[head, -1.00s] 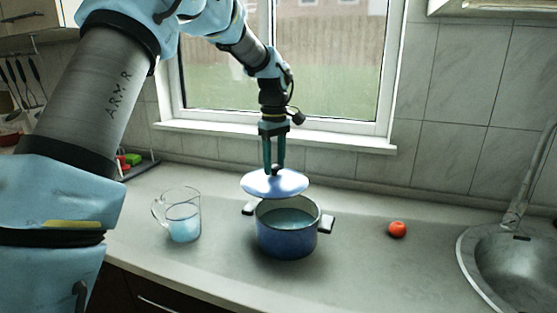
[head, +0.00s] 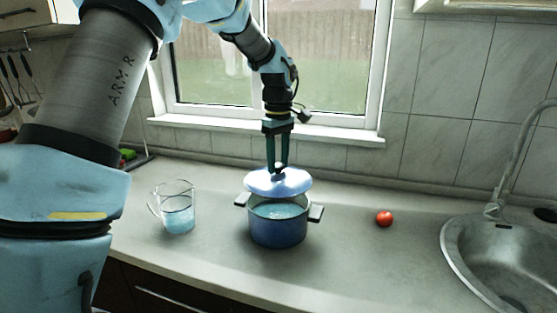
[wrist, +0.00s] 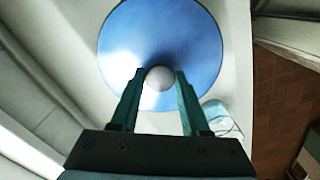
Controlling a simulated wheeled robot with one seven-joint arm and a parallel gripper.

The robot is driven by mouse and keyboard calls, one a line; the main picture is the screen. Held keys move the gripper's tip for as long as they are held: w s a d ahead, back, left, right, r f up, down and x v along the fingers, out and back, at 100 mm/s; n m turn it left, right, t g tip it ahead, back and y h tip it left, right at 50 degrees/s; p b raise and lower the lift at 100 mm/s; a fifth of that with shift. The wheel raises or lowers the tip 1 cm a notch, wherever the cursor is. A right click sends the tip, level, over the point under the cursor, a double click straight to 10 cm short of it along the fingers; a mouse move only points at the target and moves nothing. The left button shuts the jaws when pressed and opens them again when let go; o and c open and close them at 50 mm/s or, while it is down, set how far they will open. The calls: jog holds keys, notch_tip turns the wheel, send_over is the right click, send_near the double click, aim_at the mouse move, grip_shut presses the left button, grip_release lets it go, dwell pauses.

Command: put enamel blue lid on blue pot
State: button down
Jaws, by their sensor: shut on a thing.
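The blue lid (head: 278,182) hangs from my gripper (head: 278,170), which is shut on its knob. In the wrist view the lid (wrist: 160,30) fills the top middle, with its pale round knob (wrist: 159,78) between the fingertips of my gripper (wrist: 158,76). The blue pot (head: 278,229) stands upright on the counter, with a handle on each side and light blue liquid inside. The lid is above the back part of the pot's opening and looks slightly tilted. The front of the opening shows below it. The pot is hidden by the lid in the wrist view.
A glass jug (head: 177,209) with bluish liquid stands left of the pot; it also shows in the wrist view (wrist: 220,117). A red tomato-like fruit (head: 384,218) lies to the right. A metal sink (head: 470,230) is at far right. The counter (head: 345,250) in front is clear.

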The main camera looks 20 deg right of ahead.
aim_at(278, 173)
jog(key=shift+f+b, duration=1.25)
jog(key=shift+f, duration=1.35)
jog(key=shift+f, duration=0.3)
jog(key=shift+f, duration=0.15)
jog(key=shift+c, duration=1.5)
grip_release()
notch_tip(278, 173, up, 11)
jog(key=shift+f+b, duration=0.1)
jog(key=shift+b, duration=1.05)
